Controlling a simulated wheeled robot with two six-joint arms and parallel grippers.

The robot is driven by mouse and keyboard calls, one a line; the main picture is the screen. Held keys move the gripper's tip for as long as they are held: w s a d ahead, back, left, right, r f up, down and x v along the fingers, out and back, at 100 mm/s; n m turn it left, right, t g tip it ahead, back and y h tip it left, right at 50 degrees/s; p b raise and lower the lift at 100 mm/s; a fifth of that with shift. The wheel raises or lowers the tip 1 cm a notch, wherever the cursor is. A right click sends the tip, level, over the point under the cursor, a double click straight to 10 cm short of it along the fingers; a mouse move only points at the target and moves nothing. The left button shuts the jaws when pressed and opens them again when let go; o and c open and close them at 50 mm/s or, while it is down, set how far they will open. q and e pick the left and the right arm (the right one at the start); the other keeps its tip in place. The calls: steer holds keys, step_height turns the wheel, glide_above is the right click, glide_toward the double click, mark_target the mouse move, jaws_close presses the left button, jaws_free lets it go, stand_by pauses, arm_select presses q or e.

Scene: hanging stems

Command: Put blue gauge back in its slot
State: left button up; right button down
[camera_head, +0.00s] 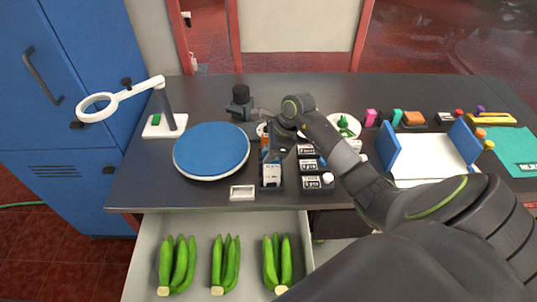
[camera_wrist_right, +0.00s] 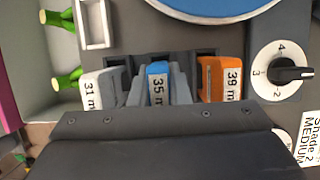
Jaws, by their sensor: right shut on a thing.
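The blue gauge (camera_wrist_right: 158,70), labelled 35 m, is between the fingers of my right gripper (camera_wrist_right: 158,88), which is shut on it. In the head view my right gripper (camera_head: 274,152) is over the dark gauge holder (camera_head: 272,187) and mostly covers the blue gauge. The holder also shows in the wrist view (camera_wrist_right: 180,57). The blue gauge lines up with the middle slot, between the white gauge (camera_wrist_right: 98,92) and the orange gauge (camera_wrist_right: 218,80). I cannot tell how deep it sits. My left gripper is not in view.
A blue round turntable (camera_head: 211,149) stands left of the holder. A small white tray (camera_head: 242,192) lies in front, and labelled dark boxes (camera_head: 311,182) stand close on the right. An open drawer (camera_head: 205,222) with green bananas is below. A dial (camera_wrist_right: 283,72) is beside the orange gauge.

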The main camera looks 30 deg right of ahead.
steer(key=shift+f, duration=0.3)
steer(key=c, duration=1.3)
jaws_free()
steer(key=shift+r, duration=0.1)
steer(key=b+v, duration=0.4)
steer(key=v, duration=1.3)
steer(key=shift+d+r, duration=0.1)
steer(key=shift+r, duration=0.1)
